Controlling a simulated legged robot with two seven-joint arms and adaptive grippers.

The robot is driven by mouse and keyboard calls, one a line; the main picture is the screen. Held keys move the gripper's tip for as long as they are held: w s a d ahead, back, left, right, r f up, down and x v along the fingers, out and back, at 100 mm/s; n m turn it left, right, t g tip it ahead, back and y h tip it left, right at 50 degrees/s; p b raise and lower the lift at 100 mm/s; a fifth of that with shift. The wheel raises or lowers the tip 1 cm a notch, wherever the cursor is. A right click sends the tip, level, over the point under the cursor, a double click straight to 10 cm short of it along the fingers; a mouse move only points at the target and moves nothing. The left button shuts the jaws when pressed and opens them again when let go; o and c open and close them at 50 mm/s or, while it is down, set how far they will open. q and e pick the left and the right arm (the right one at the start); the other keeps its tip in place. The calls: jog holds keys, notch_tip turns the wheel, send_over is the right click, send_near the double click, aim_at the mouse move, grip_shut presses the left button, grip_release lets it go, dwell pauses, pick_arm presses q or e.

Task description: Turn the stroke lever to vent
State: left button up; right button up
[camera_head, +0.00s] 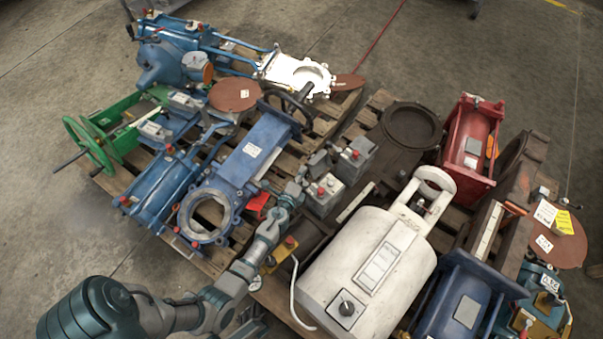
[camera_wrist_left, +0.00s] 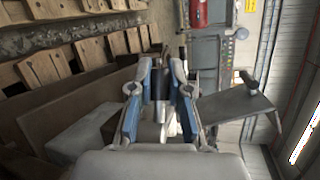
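My left gripper (camera_head: 298,180) reaches in from the lower left and is beside a small grey control box (camera_head: 324,192) with red knobs. A second grey box (camera_head: 354,158) with a red knob stands just behind it. I cannot tell for sure which part is the stroke lever. In the left wrist view, the two blue-sided fingers (camera_wrist_left: 161,75) stand apart, with a dark upright bar showing between or beyond them. I cannot tell whether they touch it. My right gripper is not in view.
A white cylinder (camera_head: 365,262) with a black dial lies right of my arm. A blue gate valve (camera_head: 240,155) lies left of it. A green frame with a handwheel (camera_head: 88,145) and a red actuator (camera_head: 468,150) stand farther out. Wooden pallets carry these; bare floor surrounds them.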

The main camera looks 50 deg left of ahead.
pick_arm(q)
jog(key=o, duration=0.4)
jog(key=shift+s+f, duration=0.15)
jog(key=shift+f, duration=0.15)
jog(key=shift+r, duration=0.1)
jog(key=v, duration=1.2)
